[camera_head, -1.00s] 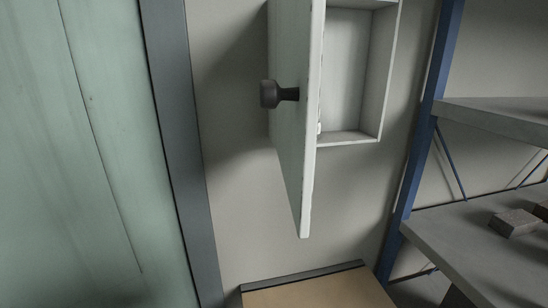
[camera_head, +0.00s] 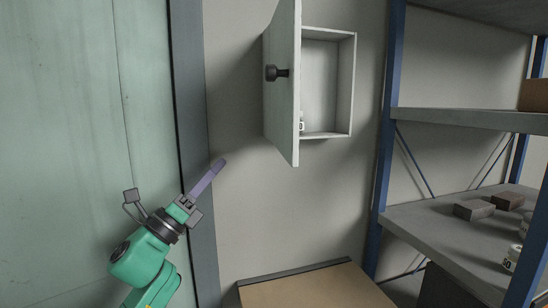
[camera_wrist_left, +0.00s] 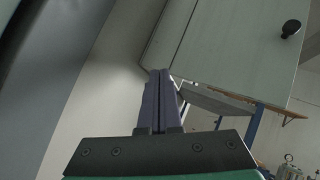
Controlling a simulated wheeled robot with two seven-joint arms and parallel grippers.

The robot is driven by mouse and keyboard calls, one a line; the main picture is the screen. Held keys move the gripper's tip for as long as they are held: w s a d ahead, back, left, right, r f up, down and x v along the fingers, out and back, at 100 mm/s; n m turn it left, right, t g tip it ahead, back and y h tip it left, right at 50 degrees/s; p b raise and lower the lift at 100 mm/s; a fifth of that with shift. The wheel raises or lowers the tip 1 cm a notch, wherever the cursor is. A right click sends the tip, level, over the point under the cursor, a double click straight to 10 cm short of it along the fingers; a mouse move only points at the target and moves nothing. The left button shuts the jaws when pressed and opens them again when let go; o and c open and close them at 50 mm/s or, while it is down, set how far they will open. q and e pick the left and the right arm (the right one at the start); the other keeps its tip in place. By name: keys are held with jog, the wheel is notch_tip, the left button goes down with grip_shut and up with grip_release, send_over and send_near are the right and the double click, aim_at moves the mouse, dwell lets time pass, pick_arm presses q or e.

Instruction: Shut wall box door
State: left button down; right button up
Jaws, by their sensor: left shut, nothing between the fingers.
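The wall box (camera_head: 344,90) hangs on the wall in the head view, its inside showing. Its pale door (camera_head: 286,110) is hinged at the box's left side and stands wide open, swung out toward me. A dark round knob (camera_head: 275,73) sticks out from the door's outer face, on its left. My left gripper (camera_head: 217,168) is shut and empty, below and left of the door, apart from it. In the left wrist view its closed fingers (camera_wrist_left: 160,82) point up toward the door (camera_wrist_left: 230,45), with the knob (camera_wrist_left: 291,28) at upper right. My right gripper is not in view.
A green panel (camera_head: 90,110) with a dark frame post stands at left. At right is a shelf rack (camera_head: 470,122) with blue posts, bearing dark blocks (camera_head: 474,210) and cans. A brown-topped surface (camera_head: 312,288) lies below the box. The wall between is clear.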

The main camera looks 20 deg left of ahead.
pick_arm(q)
jog(key=s+d+r+m+g+h, duration=0.3)
jog(key=s+r+m+g+h, duration=0.35)
jog(key=m, duration=0.75)
jog(key=m+g, duration=0.9)
jog(key=m, duration=1)
send_near(291, 135)
jog(key=shift+y, duration=0.35)
jog(key=p+x, duration=0.4)
jog(key=p, duration=0.1)
jog(key=r+p+x, duration=0.1)
jog(key=p+x, duration=0.1)
jog(key=shift+s+d, duration=0.15)
jog(key=shift+d, duration=0.2)
jog(key=shift+d+f, duration=0.15)
jog(key=shift+f, duration=0.05)
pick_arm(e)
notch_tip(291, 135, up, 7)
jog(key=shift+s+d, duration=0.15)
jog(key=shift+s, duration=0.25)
pick_arm(q)
jog(key=shift+t, duration=0.25)
